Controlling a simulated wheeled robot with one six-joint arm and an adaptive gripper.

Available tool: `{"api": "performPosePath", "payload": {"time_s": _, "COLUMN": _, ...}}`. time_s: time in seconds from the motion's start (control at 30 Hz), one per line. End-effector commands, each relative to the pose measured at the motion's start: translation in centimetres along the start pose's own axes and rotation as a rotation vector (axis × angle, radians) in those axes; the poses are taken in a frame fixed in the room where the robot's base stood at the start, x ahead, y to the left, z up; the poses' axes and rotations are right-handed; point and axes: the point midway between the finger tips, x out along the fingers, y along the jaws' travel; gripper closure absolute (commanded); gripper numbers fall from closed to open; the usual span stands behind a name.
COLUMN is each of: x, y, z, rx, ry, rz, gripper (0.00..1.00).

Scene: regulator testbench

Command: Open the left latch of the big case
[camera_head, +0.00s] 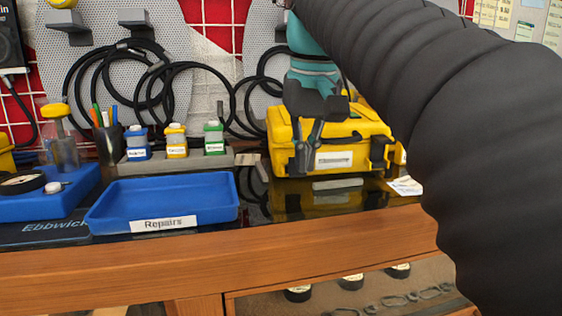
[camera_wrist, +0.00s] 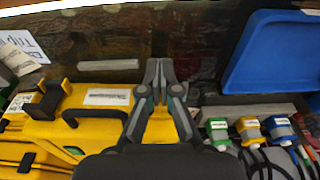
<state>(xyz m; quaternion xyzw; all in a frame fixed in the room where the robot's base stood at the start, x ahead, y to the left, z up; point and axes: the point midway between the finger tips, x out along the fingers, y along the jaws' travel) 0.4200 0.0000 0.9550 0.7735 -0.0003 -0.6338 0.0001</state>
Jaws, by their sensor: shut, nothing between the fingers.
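The big yellow case (camera_head: 372,127) stands on the dark bench top, its lid down, with a white label on its front. In the wrist view the case (camera_wrist: 48,130) fills the left side, with a black handle (camera_wrist: 95,114). A black latch (camera_head: 378,151) is at the front right of the case; it shows in the wrist view (camera_wrist: 48,98) too. My gripper (camera_head: 306,150) is at the front left of the case, fingers pointing down. In the wrist view the fingers (camera_wrist: 160,70) are together and empty. The left latch is hidden behind my gripper; I cannot tell whether they touch.
A blue Repairs tray (camera_head: 160,195) lies left of the case. A grey holder with small blue, yellow (camera_head: 176,141) and green bottles stands behind it. Black cables (camera_head: 150,85) hang at the back. A paper (camera_head: 406,186) lies right of the case. My arm covers the right side.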

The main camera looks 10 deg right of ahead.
Motion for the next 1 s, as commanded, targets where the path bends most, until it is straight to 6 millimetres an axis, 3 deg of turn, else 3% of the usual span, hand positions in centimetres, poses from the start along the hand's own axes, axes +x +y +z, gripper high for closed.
{"api": "performPosePath", "payload": {"time_s": 0.47, "x": -1.8, "y": 0.0, "z": 0.8, "rx": 0.0, "ry": 0.002, "rz": 0.0, "gripper": 1.0}}
{"api": "performPosePath", "payload": {"time_s": 1.0, "x": -5.1, "y": 0.0, "z": 0.1, "rx": 0.0, "ry": 0.002, "rz": 0.0, "gripper": 1.0}}
